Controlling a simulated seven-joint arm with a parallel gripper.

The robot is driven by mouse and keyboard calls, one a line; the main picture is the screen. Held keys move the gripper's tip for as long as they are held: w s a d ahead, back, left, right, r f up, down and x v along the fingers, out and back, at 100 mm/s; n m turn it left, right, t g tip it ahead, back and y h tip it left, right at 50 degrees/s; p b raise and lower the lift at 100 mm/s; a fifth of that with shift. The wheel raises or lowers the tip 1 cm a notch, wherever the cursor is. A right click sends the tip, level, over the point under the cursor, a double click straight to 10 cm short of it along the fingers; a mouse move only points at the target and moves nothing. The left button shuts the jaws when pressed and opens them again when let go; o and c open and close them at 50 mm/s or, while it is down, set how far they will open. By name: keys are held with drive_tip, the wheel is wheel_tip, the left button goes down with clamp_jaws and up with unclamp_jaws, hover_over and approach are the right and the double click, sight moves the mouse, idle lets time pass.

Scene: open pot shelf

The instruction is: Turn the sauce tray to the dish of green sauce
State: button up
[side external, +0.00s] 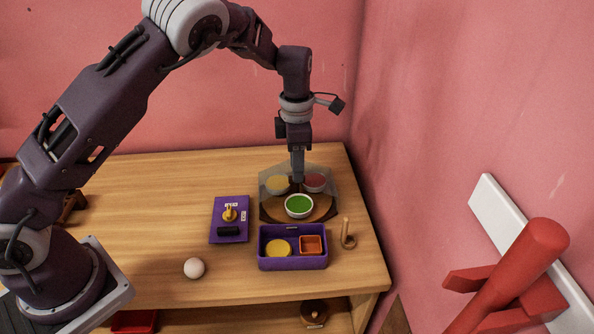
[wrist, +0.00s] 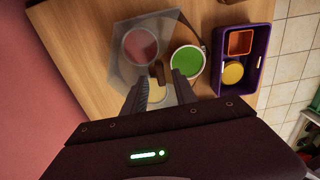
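The sauce tray (side external: 321,211) is a round brown turntable with three dishes inside a grey see-through housing (side external: 266,203). The green sauce dish (side external: 299,206) is at the front in the side view, in the housing's open side. The yellow dish (side external: 277,184) is behind left and the red dish (side external: 316,182) behind right, both behind the grey panel. My gripper (side external: 297,181) points down over the tray's middle. In the wrist view its fingers (wrist: 160,78) are apart, with a brown knob (wrist: 157,71) between their tips. I cannot tell whether they touch it.
A purple box (side external: 292,262) with a yellow round and an orange square container stands in front of the tray. A wooden peg stand (side external: 348,236) is to its right. A purple board (side external: 229,219) with a yellow knob and a white egg (side external: 194,268) are to the left.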

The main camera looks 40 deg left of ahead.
wheel_tip(320, 180, up, 5)
drive_tip(key=shift+r, duration=0.1)
drive_tip(key=s+a+r+m+t+h, duration=0.1)
drive_tip(key=s+r+m+t+h, duration=0.15)
drive_tip(key=s+r+m, duration=1.4)
drive_tip(key=s+a+f+m+t+y, duration=0.1)
drive_tip(key=s+m+t+y, duration=0.1)
drive_tip(key=s+m, duration=0.8)
drive_tip(key=s+t, duration=0.1)
drive_tip(key=s, duration=0.5)
drive_tip(key=shift+s+f+m, duration=0.15)
drive_tip(key=shift+f+m, duration=0.2)
drive_tip(key=shift+f, duration=0.05)
